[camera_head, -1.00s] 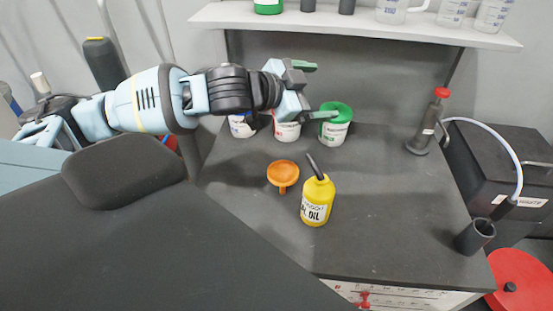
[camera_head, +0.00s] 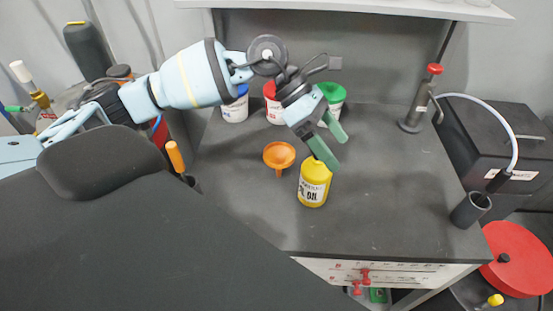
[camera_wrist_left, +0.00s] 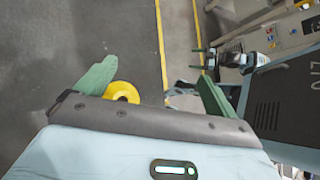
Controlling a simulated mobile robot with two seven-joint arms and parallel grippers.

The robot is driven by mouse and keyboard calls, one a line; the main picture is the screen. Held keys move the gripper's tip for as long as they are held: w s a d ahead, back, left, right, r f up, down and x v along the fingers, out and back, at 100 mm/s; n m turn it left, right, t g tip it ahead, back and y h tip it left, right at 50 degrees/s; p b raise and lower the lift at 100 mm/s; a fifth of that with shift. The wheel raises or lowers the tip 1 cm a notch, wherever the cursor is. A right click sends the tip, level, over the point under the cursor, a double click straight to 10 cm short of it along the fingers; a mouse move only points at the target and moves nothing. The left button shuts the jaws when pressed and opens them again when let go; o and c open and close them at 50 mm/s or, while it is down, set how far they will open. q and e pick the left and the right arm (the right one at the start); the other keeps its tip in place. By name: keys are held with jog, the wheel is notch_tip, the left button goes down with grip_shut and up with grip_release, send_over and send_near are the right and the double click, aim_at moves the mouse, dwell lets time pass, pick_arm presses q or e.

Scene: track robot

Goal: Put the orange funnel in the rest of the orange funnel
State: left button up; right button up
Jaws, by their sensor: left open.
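The orange funnel (camera_head: 279,155) sits on the dark worktop in the head view, left of a yellow oil bottle (camera_head: 314,188). Its wide mouth faces up and its spout points down. My left gripper (camera_head: 340,152) is open and empty, its green fingers angled down to the right. One finger overlaps the top of the bottle and hides its spout; I cannot tell whether they touch. The left wrist view shows the two fingers (camera_wrist_left: 158,68) apart, with a round yellow thing (camera_wrist_left: 121,91) beside one finger. I cannot tell which object is the funnel's rest. My right gripper is out of view.
White tubs with blue (camera_head: 235,106), red (camera_head: 273,104) and green (camera_head: 332,97) lids stand behind. A red-topped metal pump (camera_head: 420,100) and a black cup (camera_head: 470,210) stand at the right. The worktop's (camera_head: 395,185) middle right is clear. A shelf (camera_head: 350,9) runs above.

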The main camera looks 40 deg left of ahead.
aim_at(280, 155)
pick_arm(q)
jog(key=a+f+m+y, duration=0.1)
jog(key=a+f+y, duration=0.1)
jog(key=w+a+f+m+y, duration=0.1)
jog(key=a+f+y, duration=0.1)
jog(key=a, duration=0.1)
jog(key=shift+a+f+y, duration=0.2)
jog(key=shift+f+y, duration=0.05)
jog(key=shift+y, duration=0.15)
jog(key=shift+w+a+f+m+y, duration=0.25)
jog(key=shift+a+f+y, duration=0.5)
jog(key=shift+a, duration=0.45)
jog(key=shift+w+a+f+m+y, duration=0.15)
jog(key=shift+a+f+m+y, duration=0.15)
jog(key=shift+a+f+y, duration=0.55)
jog(key=shift+w+a+f+m+y, duration=0.35)
jog(key=shift+a+y, duration=0.55)
jog(key=shift+a, duration=0.7)
jog(key=shift+s+a+f, duration=0.1)
jog(key=shift+a+f, duration=0.05)
jog(key=shift+f, duration=1.05)
jog(key=shift+s+a+f, duration=0.1)
jog(key=shift+a+f, duration=0.05)
jog(key=shift+f, duration=1.3)
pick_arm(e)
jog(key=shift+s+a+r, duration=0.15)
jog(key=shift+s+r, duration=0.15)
pick_arm(q)
jog(key=c, duration=1.1)
jog(key=shift+c, duration=0.2)
